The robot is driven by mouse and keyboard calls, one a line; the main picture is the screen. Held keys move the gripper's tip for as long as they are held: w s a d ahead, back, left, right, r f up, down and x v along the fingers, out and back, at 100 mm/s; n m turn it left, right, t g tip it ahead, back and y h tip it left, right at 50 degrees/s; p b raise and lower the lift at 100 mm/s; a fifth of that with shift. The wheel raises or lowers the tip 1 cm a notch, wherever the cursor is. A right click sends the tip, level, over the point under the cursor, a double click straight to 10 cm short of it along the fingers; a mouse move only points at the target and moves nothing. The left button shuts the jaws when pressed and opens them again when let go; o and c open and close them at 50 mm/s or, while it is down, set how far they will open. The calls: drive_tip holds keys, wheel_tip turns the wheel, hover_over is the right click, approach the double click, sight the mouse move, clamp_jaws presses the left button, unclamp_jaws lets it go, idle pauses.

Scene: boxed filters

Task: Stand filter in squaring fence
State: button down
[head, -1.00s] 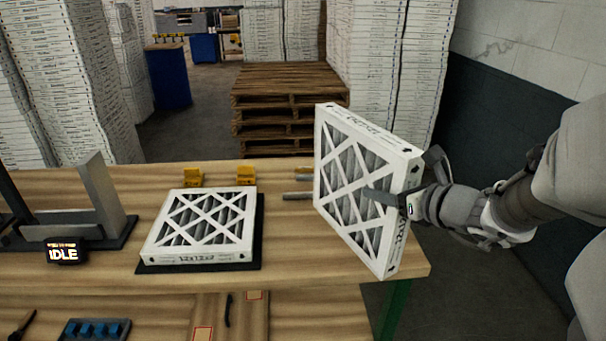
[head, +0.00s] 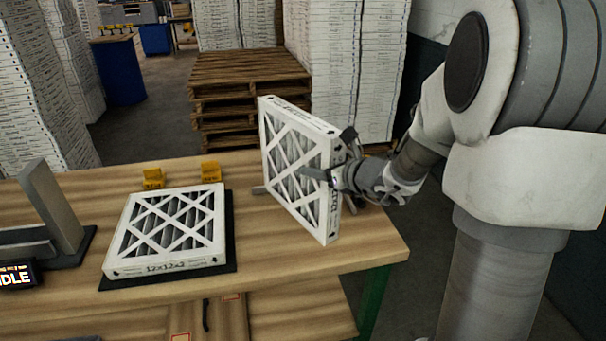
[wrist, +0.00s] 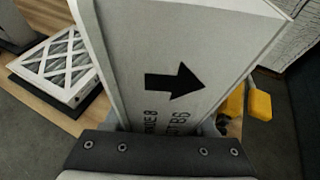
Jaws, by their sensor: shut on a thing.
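A white-framed pleated filter (head: 297,165) with a lattice face is held upright, slightly turned, over the right part of the bench. My gripper (head: 334,160) is shut on its right edge, one finger across the lattice face. In the wrist view the filter's white edge (wrist: 165,60) with a black arrow fills the middle, above my gripper's dark palm. I cannot tell whether the filter's lower edge touches the bench.
Another filter (head: 168,228) lies flat on a black mat (head: 231,225). Two yellow blocks (head: 153,178) sit behind it. A grey metal upright (head: 50,205) on a dark base and a display (head: 17,275) stand at left. Bare wooden bench (head: 370,240) lies right of the held filter.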

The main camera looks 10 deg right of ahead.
drive_tip(key=shift+w+a+f, duration=0.1)
drive_tip(key=shift+w+f, duration=0.3)
drive_tip(key=shift+f, duration=0.5)
drive_tip(key=shift+w+a+f, duration=0.15)
drive_tip(key=shift+w+f, duration=0.2)
drive_tip(key=shift+f, duration=0.5)
drive_tip(key=shift+w+a+f, duration=0.1)
drive_tip(key=shift+w+f, duration=0.3)
drive_tip(key=shift+f, duration=0.5)
drive_tip(key=shift+f+b, duration=0.15)
drive_tip(key=shift+b, duration=0.2)
drive_tip(key=c, duration=0.6)
unclamp_jaws()
drive_tip(key=shift+c, duration=0.2)
drive_tip(key=o, duration=0.4)
